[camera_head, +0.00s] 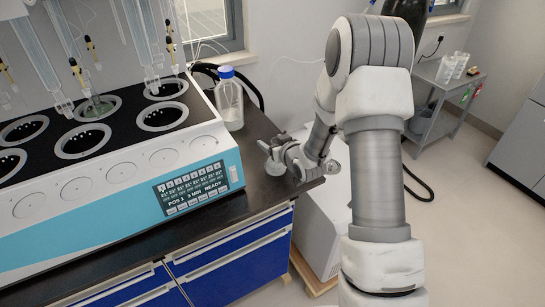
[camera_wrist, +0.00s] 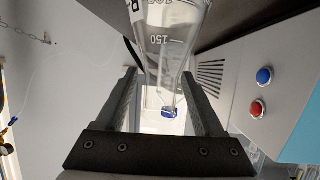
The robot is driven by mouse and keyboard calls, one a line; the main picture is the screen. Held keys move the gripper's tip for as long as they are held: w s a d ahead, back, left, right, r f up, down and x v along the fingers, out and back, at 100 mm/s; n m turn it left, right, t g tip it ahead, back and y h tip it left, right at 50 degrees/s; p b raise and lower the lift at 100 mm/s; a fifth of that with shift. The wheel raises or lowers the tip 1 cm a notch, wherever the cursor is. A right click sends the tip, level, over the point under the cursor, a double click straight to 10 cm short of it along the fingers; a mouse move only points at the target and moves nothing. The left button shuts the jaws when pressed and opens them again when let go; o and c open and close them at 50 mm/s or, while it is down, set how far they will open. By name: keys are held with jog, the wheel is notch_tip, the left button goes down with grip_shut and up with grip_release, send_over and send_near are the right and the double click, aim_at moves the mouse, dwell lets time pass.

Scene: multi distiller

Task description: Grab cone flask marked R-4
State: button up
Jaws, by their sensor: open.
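In the head view my gripper (camera_head: 281,152) is low over the dark bench's right end, at a small clear glass piece (camera_head: 275,167) that appears to be the flask, mostly hidden.
The multi-position distiller (camera_head: 110,165) fills the bench's left side; its side panel with red and blue buttons (camera_wrist: 264,76) is right of my gripper in the wrist view. A blue-capped bottle (camera_head: 230,103) stands behind. A grey cart (camera_head: 445,95) holds glassware at the back right.

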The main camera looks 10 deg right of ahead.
jog(key=shift+w, duration=0.1)
grip_shut()
dwell(0.4)
dwell(1.1)
